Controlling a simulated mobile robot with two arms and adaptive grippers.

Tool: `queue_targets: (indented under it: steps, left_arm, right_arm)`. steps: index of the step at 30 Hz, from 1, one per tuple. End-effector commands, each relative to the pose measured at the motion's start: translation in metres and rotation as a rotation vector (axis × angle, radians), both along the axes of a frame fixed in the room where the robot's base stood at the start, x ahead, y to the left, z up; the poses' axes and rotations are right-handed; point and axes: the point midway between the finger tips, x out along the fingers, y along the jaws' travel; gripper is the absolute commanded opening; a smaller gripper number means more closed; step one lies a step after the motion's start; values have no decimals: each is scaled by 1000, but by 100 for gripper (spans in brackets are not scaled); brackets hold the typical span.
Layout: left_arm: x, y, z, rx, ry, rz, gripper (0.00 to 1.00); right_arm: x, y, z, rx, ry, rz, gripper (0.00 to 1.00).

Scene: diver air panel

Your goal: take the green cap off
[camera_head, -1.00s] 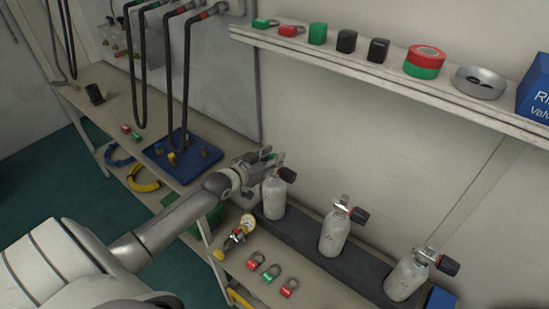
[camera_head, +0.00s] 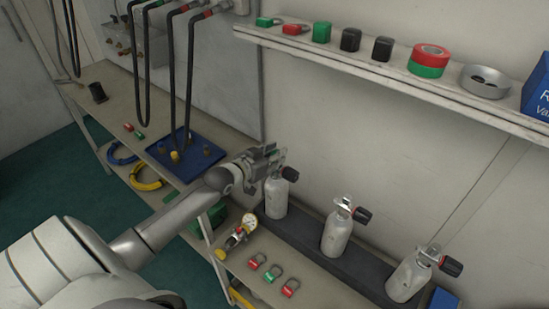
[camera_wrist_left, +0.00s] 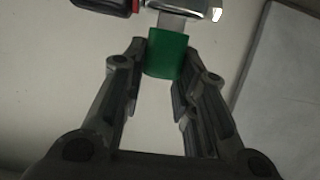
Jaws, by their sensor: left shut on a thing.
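The green cap (camera_wrist_left: 167,54) sits between the fingertips of my left gripper (camera_wrist_left: 166,62) in the left wrist view. It meets the silver valve (camera_wrist_left: 186,12) of a cylinder; I cannot tell whether it is still seated there. In the head view my left gripper (camera_head: 272,155) is at the top of the leftmost grey cylinder (camera_head: 277,199), beside its black knob (camera_head: 290,174). The cap is mostly hidden there by the fingers. My right gripper is not in view.
Two more cylinders, the middle one (camera_head: 336,236) and the right one (camera_head: 406,279), stand in the dark rack (camera_head: 306,236). A gauge (camera_head: 249,221) and several padlocks (camera_head: 271,273) lie on the bench in front. The wall shelf (camera_head: 400,77) with small items is above.

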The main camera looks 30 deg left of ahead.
Motion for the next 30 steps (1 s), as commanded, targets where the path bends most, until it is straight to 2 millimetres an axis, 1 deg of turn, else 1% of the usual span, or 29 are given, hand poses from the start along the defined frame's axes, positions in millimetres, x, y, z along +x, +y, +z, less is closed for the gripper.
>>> queue_targets:
  steps: [4,6,10,15,17,18,24,30]
  left_arm:
    - [0,0,19,2,-5,-1,18]
    - [-8,-4,27,0,-2,-1,18]
    - [-22,-11,46,1,-3,-2,18]
    - [-48,-23,79,2,-4,-2,18]
    - [-60,-30,82,1,0,-1,18]
    - [-68,-33,86,1,-1,-1,18]
    - [-100,-49,103,1,-2,0,18]
    - [-119,-58,114,0,-1,0,18]
  right_arm:
    - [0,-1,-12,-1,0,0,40]
    - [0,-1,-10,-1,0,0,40]
    - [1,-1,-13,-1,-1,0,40]
    - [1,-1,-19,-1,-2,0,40]
    - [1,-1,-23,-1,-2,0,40]
    - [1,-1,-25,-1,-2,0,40]
    - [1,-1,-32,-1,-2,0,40]
    - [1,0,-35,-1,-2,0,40]
